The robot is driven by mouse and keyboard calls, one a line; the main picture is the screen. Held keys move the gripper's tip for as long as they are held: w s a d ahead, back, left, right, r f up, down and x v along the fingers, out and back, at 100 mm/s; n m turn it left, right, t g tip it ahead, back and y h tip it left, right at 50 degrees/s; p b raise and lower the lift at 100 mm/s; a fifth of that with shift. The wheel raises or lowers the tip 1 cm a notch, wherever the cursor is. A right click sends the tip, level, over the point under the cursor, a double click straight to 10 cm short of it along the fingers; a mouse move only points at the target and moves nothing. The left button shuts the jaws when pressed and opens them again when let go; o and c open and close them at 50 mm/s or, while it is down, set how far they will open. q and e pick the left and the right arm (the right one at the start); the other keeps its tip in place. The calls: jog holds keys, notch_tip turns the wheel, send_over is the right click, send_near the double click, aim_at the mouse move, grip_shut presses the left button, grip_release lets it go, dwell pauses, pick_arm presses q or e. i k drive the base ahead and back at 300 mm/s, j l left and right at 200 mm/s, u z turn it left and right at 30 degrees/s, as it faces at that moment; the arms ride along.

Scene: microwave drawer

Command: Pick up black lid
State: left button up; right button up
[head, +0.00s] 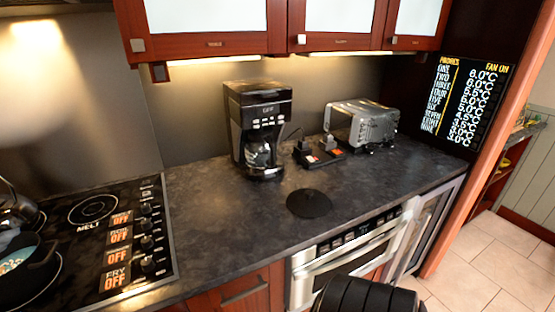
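The black lid (309,204) is a flat round disc with a small raised knob at its middle. It lies on the dark countertop (220,225), near the front edge, in front of the coffee maker and above the built-in microwave drawer. Nothing touches it from above and it is fully visible. No fingers of my left or right gripper show in the head view. A black ribbed rounded shape cuts into the bottom edge, right of centre; no fingertips can be made out on it.
A coffee maker (258,130) stands behind the lid. A toaster (362,124) and small dark items (318,153) are at the back right. The cooktop (95,235) with a pot (25,270) is at left. Cabinets (210,30) hang above. The countertop left of the lid is clear.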

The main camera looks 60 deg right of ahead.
aim_at(306, 203)
jog(key=z, duration=0.45)
jog(key=l+z, duration=0.15)
jog(key=z, duration=0.7)
jog(key=l+z, duration=0.15)
jog(key=z, duration=0.3)
jog(key=l+z, duration=0.1)
jog(key=z, duration=0.3)
